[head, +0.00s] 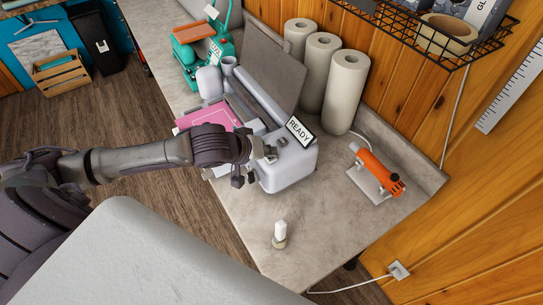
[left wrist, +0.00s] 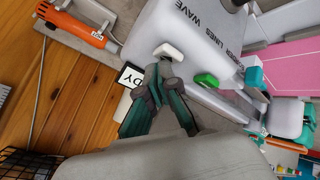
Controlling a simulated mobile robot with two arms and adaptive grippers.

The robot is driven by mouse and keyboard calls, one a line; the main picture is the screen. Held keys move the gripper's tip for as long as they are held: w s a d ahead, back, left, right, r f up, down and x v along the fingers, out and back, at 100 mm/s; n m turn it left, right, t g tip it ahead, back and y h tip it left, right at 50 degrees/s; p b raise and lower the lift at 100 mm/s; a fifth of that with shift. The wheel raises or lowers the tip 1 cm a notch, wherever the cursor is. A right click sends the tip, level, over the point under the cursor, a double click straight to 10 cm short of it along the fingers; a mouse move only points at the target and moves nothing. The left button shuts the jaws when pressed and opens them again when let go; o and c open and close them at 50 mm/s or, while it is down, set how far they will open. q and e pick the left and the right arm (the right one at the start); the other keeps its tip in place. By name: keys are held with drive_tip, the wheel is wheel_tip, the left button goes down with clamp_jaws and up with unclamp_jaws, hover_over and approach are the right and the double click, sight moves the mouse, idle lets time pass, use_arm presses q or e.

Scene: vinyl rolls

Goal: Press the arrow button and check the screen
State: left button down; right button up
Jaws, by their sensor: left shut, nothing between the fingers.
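The white machine (head: 288,172) stands on the counter with its grey lid raised. Its small screen (head: 299,131) reads READY; in the left wrist view the screen (left wrist: 131,76) is partly hidden by my fingers. My left gripper (head: 262,154) is shut and empty, over the machine's front end. In the left wrist view, its fingertips (left wrist: 158,70) are just below a white button (left wrist: 168,50), with a green button (left wrist: 206,80) to their right. I cannot tell whether they touch the machine. No arrow mark is legible on either button. My right gripper is not in view.
An orange tool (head: 377,170) lies on a stand to the right. A small white-topped item (head: 280,233) stands near the counter's front. Several pale rolls (head: 346,92) stand behind the machine. Pink sheets (head: 208,117) lie to its left. The front right counter (head: 325,230) is mostly clear.

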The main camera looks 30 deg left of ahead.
sight(269, 159)
use_arm(q)
drive_tip(key=shift+f, duration=0.25)
idle(0.5)
drive_tip(key=shift+r+p, duration=0.7)
drive_tip(key=shift+p, duration=0.25)
drive_tip(key=shift+r, duration=0.1)
wheel_tip(269, 159, up, 6)
drive_tip(key=p, duration=0.7)
